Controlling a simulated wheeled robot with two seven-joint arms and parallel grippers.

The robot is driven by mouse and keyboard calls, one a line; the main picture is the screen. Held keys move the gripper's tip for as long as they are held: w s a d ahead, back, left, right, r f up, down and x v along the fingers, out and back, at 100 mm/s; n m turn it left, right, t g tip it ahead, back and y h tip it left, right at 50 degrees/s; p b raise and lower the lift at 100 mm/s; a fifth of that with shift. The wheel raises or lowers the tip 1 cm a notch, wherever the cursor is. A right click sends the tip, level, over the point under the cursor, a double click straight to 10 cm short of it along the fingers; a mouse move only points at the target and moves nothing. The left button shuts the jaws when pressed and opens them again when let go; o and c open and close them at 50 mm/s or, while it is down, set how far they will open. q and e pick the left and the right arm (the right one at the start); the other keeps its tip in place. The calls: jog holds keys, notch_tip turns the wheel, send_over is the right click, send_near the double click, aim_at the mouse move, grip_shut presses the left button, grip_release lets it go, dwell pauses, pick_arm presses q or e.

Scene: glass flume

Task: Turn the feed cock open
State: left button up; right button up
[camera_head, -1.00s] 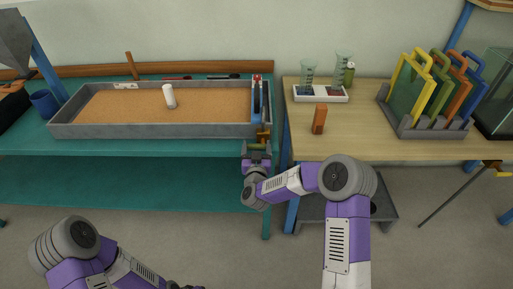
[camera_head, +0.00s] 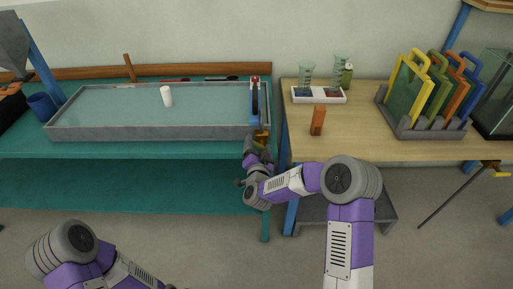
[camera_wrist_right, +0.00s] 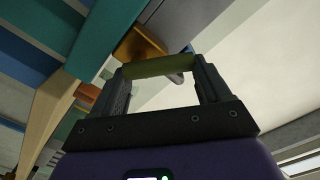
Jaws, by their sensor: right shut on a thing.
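The feed cock is at the right front corner of the long grey flume tray (camera_head: 150,133). It has a brass-orange body (camera_wrist_right: 138,45) and an olive-green lever handle (camera_wrist_right: 160,67), clearest in the right wrist view. My right gripper (camera_head: 256,146) is shut on the green handle, with one finger at each end of it in the wrist view. The wrist is tilted in the head view. The tray's floor looks grey-blue and glossy, as if covered with water. My left arm is at the lower left; its gripper is out of frame.
A white cylinder (camera_head: 167,96) stands in the tray. The wooden table (camera_head: 370,148) to the right holds an orange block (camera_head: 318,120), a beaker tray (camera_head: 319,97) and a rack of coloured frames (camera_head: 430,130).

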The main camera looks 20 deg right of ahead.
jog(key=m, duration=0.2)
jog(key=d+m, duration=0.1)
jog(key=m, duration=0.1)
jog(key=shift+s+r+m, duration=0.1)
jog(key=shift+s+m, duration=0.05)
jog(key=shift+m, duration=0.15)
jog(key=shift+s+d+m, duration=0.1)
jog(key=shift+d+m, duration=0.15)
jog(key=shift+m, duration=1)
jog(key=shift+s+d+m, duration=0.1)
jog(key=shift+d+m, duration=0.1)
jog(key=shift+m, duration=1.05)
jog(key=o, duration=1)
